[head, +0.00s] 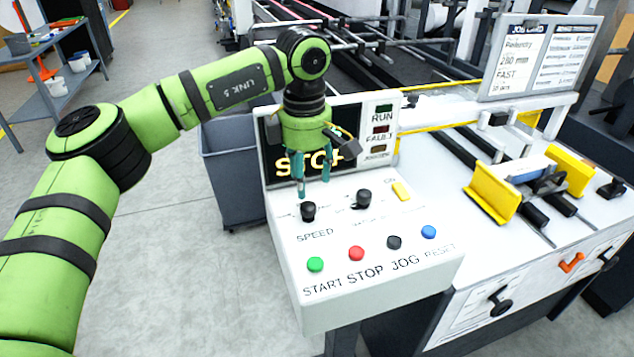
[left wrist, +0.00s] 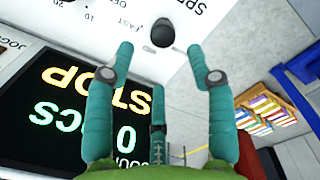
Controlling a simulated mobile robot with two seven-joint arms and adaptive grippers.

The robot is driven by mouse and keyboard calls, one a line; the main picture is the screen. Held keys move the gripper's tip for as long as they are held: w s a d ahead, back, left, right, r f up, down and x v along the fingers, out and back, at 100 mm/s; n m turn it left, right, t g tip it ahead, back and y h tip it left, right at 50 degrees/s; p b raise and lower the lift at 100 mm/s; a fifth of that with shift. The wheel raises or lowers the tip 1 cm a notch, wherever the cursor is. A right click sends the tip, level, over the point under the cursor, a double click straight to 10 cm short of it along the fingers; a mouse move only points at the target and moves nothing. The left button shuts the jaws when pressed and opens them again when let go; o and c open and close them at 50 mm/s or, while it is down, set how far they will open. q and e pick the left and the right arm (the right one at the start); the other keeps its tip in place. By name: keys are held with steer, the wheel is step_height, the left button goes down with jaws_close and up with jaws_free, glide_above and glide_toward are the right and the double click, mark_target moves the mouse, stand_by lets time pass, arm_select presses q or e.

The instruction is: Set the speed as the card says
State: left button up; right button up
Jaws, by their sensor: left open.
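The black speed knob (head: 308,211) stands on the white sloped control panel (head: 375,285) above the printed word SPEED. My left gripper (head: 313,188) points down just behind and above the knob, open, with teal fingers apart. In the left wrist view the knob (left wrist: 162,32) lies beyond and between the spread fingertips (left wrist: 160,50), with no visible contact. A printed FAST stands beside it there. The knob's pointer setting cannot be read. The job card (head: 540,58) at the upper right shows 280 mm and FAST. My right gripper is not in view.
A second black knob (head: 362,198) and a yellow switch (head: 401,190) sit right of the speed knob. Green, red, black and blue buttons line the panel's front. The display (head: 310,160), partly behind my gripper, reads STOP. A grey bin (head: 232,165) stands left of the panel.

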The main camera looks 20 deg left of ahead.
mark_target(309, 206)
arm_select(q)
steer(key=shift+d+f, duration=0.15)
steer(key=shift+f, duration=0.1)
steer(key=f, duration=0.1)
steer(key=f+p, duration=0.1)
steer(key=f, duration=0.1)
steer(key=shift+s+f, duration=0.15)
steer(key=shift+s, duration=0.2)
step_height(309, 206, down, 2)
steer(key=shift+f+p, duration=0.1)
steer(key=shift+p, duration=0.35)
steer(key=shift+w+f, duration=0.15)
steer(key=shift+f, duration=0.2)
jaws_close()
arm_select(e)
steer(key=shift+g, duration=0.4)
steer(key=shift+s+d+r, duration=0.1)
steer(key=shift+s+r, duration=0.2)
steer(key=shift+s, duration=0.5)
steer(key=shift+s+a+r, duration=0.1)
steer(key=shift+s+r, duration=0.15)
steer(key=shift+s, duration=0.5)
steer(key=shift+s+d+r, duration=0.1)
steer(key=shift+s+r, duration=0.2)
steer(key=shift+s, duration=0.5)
